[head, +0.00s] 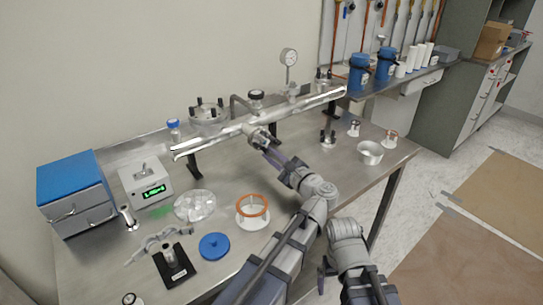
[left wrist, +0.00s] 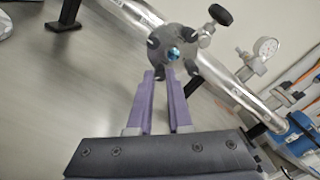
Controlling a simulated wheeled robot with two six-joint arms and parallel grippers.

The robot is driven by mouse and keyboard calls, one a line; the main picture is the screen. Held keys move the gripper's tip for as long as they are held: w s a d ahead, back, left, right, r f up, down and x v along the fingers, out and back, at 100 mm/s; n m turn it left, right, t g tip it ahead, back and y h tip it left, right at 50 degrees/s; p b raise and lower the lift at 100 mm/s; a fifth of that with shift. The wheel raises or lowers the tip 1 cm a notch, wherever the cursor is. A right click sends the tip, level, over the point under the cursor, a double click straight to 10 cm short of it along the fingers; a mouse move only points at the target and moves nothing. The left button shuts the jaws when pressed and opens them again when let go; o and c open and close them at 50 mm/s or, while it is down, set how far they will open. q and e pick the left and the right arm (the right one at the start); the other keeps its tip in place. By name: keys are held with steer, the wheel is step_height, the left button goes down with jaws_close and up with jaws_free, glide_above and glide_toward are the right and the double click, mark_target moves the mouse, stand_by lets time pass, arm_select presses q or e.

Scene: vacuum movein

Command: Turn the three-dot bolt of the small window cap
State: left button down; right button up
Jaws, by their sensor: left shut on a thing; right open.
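The small window cap (head: 258,135) is a dark round flange on the side of the silver tube (head: 225,134). In the left wrist view the cap (left wrist: 172,46) shows a blue-tinted centre and several dark bolts around its rim. My left gripper (head: 268,149) reaches the cap's near side. Its purple fingers (left wrist: 160,74) are shut on a bolt at the rim's lower edge, which they mostly hide. Dot marks are too small to make out. My right gripper (head: 324,272) is open, low beside the table's front edge, away from the cap.
A pressure gauge (head: 289,58) and black valve knob (head: 256,95) stand behind the tube. On the table (head: 310,160) are an orange-ringed stand (head: 252,207), a blue disc (head: 214,246), a bag of clear parts (head: 195,206) and a metal ring (head: 370,152).

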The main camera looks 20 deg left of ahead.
arm_select(q)
steer(key=shift+m, duration=0.3)
steer(key=m, duration=0.6)
steer(key=shift+m, duration=0.3)
steer(key=m, duration=0.3)
steer(key=shift+m, duration=0.3)
steer(key=m, duration=0.3)
steer(key=shift+m, duration=0.4)
steer(key=m, duration=1.3)
steer(key=shift+m, duration=0.3)
steer(key=c, duration=0.8)
jaws_free()
steer(key=shift+c, duration=0.2)
